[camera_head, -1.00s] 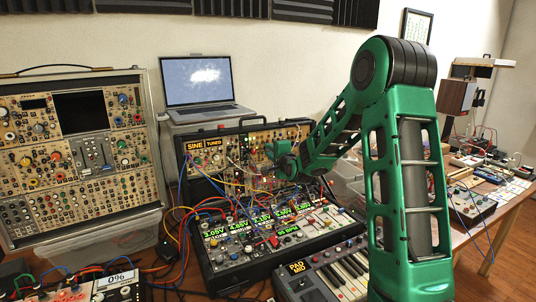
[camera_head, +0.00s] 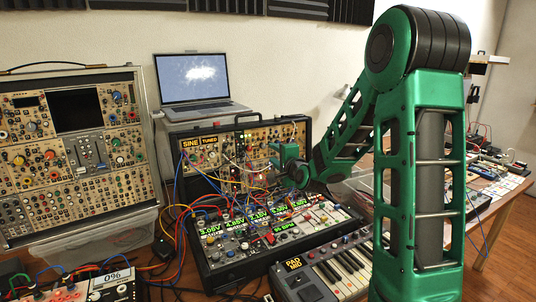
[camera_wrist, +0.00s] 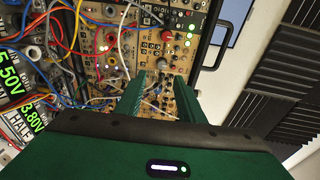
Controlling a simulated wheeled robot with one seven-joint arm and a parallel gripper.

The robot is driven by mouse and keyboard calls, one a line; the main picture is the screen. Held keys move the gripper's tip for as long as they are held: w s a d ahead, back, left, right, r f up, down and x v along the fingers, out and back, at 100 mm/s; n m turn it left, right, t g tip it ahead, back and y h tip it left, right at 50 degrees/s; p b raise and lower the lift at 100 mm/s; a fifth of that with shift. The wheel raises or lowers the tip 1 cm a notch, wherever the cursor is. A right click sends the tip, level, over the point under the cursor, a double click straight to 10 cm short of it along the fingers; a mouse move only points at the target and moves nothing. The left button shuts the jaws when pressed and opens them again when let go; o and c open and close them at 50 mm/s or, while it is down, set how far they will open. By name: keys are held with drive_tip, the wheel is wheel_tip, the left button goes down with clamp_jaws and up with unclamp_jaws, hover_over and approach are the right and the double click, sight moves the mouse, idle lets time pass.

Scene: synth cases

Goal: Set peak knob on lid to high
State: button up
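The open case's upright lid (camera_head: 305,128) stands behind the lower panel and carries rows of modules with knobs and patch cables. My gripper (camera_head: 277,152) is in front of the right part of the lid. In the wrist view my gripper (camera_wrist: 159,78) has two green fingers apart, with small knobs and jacks of a tan module (camera_wrist: 155,50) showing between and beyond them. The fingers hold nothing that I can see. I cannot read which knob is the peak knob or its setting. A red knob (camera_wrist: 110,38) shows left of the fingers.
Loose patch cables (camera_head: 240,183) hang across the lid and lower panel (camera_head: 255,240). A laptop (camera_head: 195,80) stands behind the lid. A keyboard unit (camera_head: 325,272) is in front, and a tall synth case (camera_head: 75,150) is at left. Dark foam panels (camera_wrist: 285,100) line the wall.

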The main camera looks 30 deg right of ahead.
drive_tip(key=shift+s+a+r, duration=0.1)
drive_tip(key=shift+s, duration=0.9)
